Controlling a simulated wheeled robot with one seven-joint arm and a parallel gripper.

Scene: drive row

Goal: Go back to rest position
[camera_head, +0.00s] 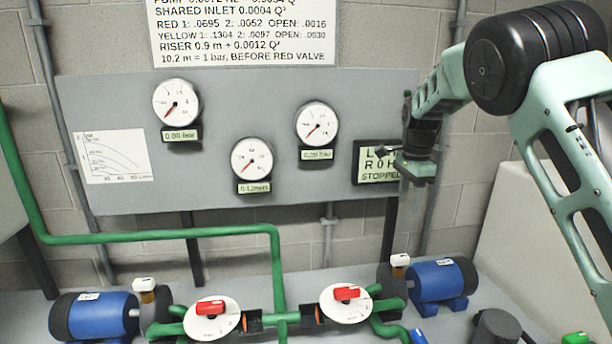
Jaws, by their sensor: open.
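My arm comes in from the right side. My gripper (403,168) hangs in front of the right part of the grey panel (320,88). The fingers are small and partly hidden by the wrist.
Three round gauges (177,103) sit on the panel. Below are two blue pumps (98,316), green pipes (150,236) and two white dials with red handles (346,293). A green button (575,338) shows at bottom right. A pale block (510,232) stands behind my arm.

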